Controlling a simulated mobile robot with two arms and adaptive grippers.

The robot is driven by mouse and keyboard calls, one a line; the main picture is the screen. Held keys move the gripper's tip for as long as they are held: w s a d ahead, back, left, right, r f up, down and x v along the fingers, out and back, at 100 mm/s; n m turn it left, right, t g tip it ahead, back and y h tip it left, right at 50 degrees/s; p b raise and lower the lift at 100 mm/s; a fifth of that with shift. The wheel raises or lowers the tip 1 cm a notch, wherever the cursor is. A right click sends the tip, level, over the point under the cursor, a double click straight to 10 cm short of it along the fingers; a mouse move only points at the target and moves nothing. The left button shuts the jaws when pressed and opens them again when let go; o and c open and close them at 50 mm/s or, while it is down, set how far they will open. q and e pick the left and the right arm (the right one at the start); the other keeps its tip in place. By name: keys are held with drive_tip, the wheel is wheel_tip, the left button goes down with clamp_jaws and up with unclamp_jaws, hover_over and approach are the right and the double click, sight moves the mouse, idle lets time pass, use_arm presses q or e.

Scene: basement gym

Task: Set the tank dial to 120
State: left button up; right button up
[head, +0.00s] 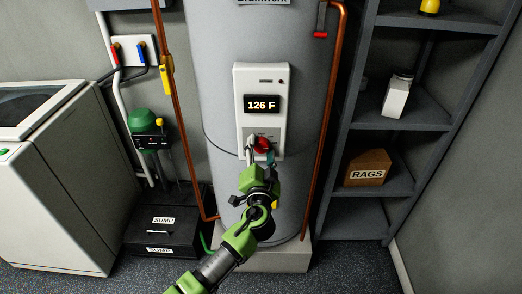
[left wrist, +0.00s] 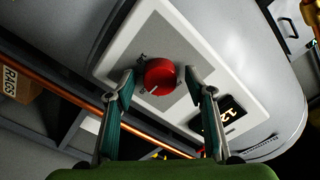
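The grey tank (head: 222,85) has a white control panel (head: 283,90). Its display (head: 262,104) reads 126 F. Below it is the red dial (head: 263,143), partly covered by my gripper in the head view. The dial (left wrist: 160,76) shows fully in the left wrist view, with a pale pointer mark on its face. My left gripper (head: 260,151) is at the lower panel. In the left wrist view its fingers (left wrist: 159,75) are open, one on each side of the dial, with a small gap visible at each side. My right gripper is not in view.
Copper pipes (head: 326,125) run down both sides of the tank. A dark shelf unit (head: 400,125) with a RAGS box (head: 367,168) stands right. A black sump box (head: 160,228) and a white machine (head: 60,190) stand left.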

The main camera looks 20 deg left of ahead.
use_arm(q)
drive_tip(key=shift+s, duration=0.1)
drive_tip(key=v, duration=1.2)
drive_tip(key=s+f+m+g+h, duration=0.15)
drive_tip(key=s+f+g, duration=0.3)
drive_tip(key=f, duration=1.35)
drive_tip(key=s+f+g+h, duration=0.2)
drive_tip(key=s+f+g, duration=0.3)
drive_tip(key=f, duration=1.3)
drive_tip(key=s+a+f+n+g+h, duration=0.1)
drive_tip(key=s+a+f+g, duration=0.1)
drive_tip(key=s+f, duration=0.7)
drive_tip(key=s+a+f+n+g, duration=0.1)
drive_tip(key=s+a+f+g, duration=0.1)
drive_tip(key=s+f, duration=0.75)
drive_tip(key=s+a+f+n+g, duration=0.1)
drive_tip(key=s+f, duration=0.1)
drive_tip(key=s, duration=0.8)
drive_tip(key=s+a+f+n+g, duration=0.1)
drive_tip(key=s+f+n+g, duration=0.1)
drive_tip(key=s, duration=0.8)
drive_tip(key=shift+a+f, duration=0.35)
drive_tip(key=shift+a, duration=0.05)
drive_tip(key=shift+s+h, duration=0.1)
drive_tip(key=shift+h, duration=0.15)
